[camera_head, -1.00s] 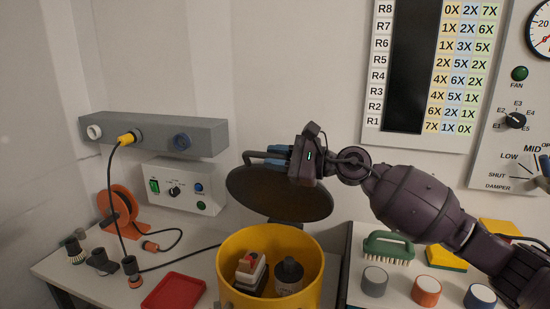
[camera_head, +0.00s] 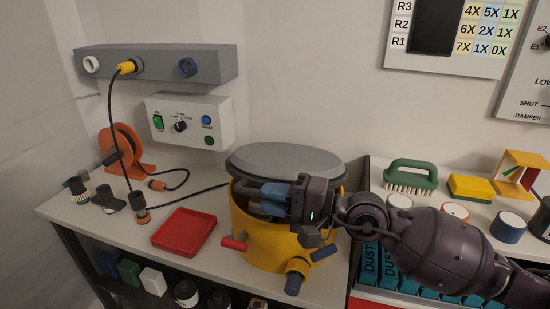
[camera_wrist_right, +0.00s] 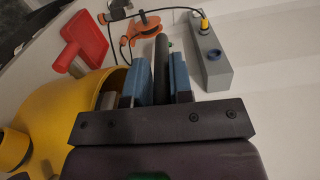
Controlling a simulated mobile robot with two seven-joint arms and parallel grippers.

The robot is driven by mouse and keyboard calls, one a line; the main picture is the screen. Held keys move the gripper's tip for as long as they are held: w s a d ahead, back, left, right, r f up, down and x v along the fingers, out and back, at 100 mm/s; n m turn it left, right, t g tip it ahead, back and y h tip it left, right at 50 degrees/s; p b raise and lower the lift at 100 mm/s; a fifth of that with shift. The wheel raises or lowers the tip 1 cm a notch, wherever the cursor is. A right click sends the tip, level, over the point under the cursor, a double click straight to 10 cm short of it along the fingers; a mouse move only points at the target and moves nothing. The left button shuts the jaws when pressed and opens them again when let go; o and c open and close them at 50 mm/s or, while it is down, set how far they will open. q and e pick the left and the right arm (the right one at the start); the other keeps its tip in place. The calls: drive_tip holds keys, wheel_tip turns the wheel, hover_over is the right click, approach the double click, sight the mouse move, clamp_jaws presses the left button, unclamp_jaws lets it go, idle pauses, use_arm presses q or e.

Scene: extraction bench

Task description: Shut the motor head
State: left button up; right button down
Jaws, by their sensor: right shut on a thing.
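The motor head (camera_head: 286,158) is a round grey lid with a dark rim, lying roughly flat over the yellow drum (camera_head: 245,222). Its near rim is partly hidden by my gripper, so I cannot tell whether it is fully seated. My right gripper (camera_head: 262,198) is at the front of the drum's top, shut on a dark bar-like part of the motor head. In the right wrist view this dark bar (camera_wrist_right: 161,62) stands between the two blue fingers, with the yellow drum (camera_wrist_right: 60,115) at left. My left gripper is not in view.
A red tray (camera_head: 184,232) lies left of the drum. A green brush (camera_head: 411,174) and round-topped pieces are on the right bench. A red latch (camera_head: 234,244) sticks out from the drum.

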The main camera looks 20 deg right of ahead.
use_arm(q)
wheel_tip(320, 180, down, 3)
drive_tip(key=b, duration=0.3)
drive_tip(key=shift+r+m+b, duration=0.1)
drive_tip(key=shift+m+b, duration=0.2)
drive_tip(key=shift+b, duration=0.1)
use_arm(e)
wheel_tip(320, 180, down, 10)
drive_tip(key=s+n, duration=0.1)
drive_tip(key=shift+a+n, duration=0.3)
drive_tip(key=shift+n, duration=0.1)
drive_tip(key=c, duration=1.1)
unclamp_jaws()
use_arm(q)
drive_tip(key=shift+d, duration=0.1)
use_arm(e)
drive_tip(key=shift+s, duration=0.1)
drive_tip(key=shift+d, duration=0.1)
